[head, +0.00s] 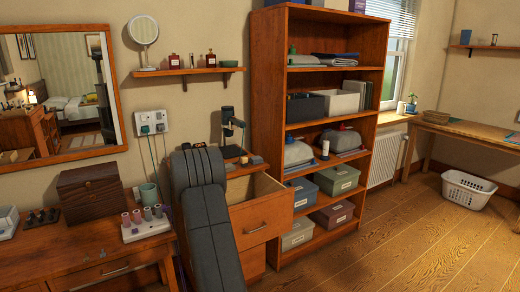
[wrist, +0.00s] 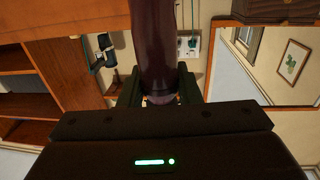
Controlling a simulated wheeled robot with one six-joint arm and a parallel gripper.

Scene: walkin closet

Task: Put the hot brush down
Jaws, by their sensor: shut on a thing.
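In the wrist view, my gripper (wrist: 159,88) is shut on a dark maroon, rounded shaft, which I take to be the hot brush (wrist: 156,42). The shaft runs from between the fingers to the top edge of the picture, so its far end is out of frame. In the head view my dark arm covers the middle, and neither the gripper nor the brush can be made out. A black stand-like object (head: 231,128) stands behind and right of my arm. It also shows in the wrist view (wrist: 103,52), apart from the held brush.
An open drawer (head: 268,209) juts out right of my arm. Cords hang from a wall outlet (head: 151,122).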

